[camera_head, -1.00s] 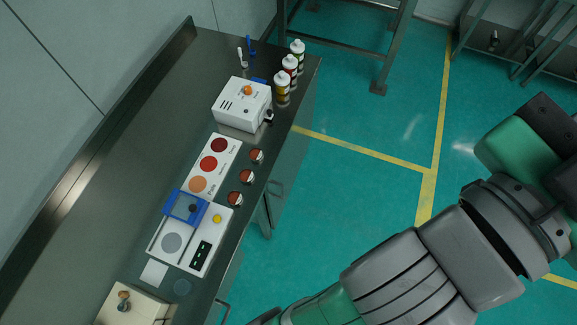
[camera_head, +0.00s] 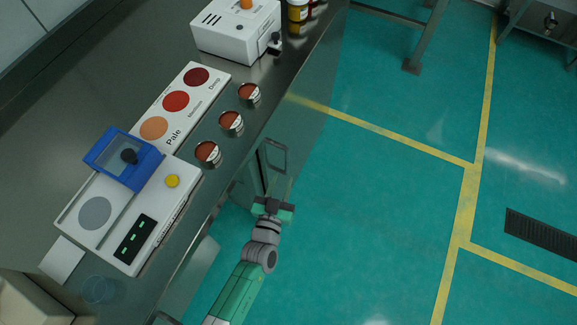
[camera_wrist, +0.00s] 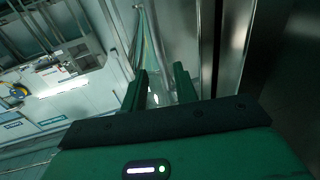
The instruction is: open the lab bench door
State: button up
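The lab bench (camera_head: 60,130) runs diagonally along the left in the head view. On its front side, below the worktop edge, a looped metal handle (camera_head: 273,156) shows on a dark door panel (camera_head: 248,176). Whether this door stands ajar is hard to tell. My gripper (camera_head: 273,206) is just below the handle in the picture, apart from it as far as I can see. In the wrist view my gripper (camera_wrist: 158,78) has its two green fingers apart, with no held object visible between them. A pale upright bar (camera_wrist: 154,40) shows beyond the fingertips.
On the worktop are a white device with a blue frame (camera_head: 122,160), a colour chart (camera_head: 175,101), several small cups (camera_head: 231,122) and a white box machine (camera_head: 237,28). A metal stand (camera_head: 424,40) is at the back.

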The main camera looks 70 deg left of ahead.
aim_at(287, 163)
jog(key=b+x, duration=0.1)
jog(key=x, duration=0.2)
jog(key=b+x, duration=0.2)
jog(key=x, duration=0.2)
jog(key=shift+s+f, duration=0.1)
jog(key=shift+f, duration=0.15)
jog(key=shift+w+a+r, duration=0.15)
jog(key=shift+w+a, duration=0.1)
jog(key=shift+a, duration=0.1)
grip_shut()
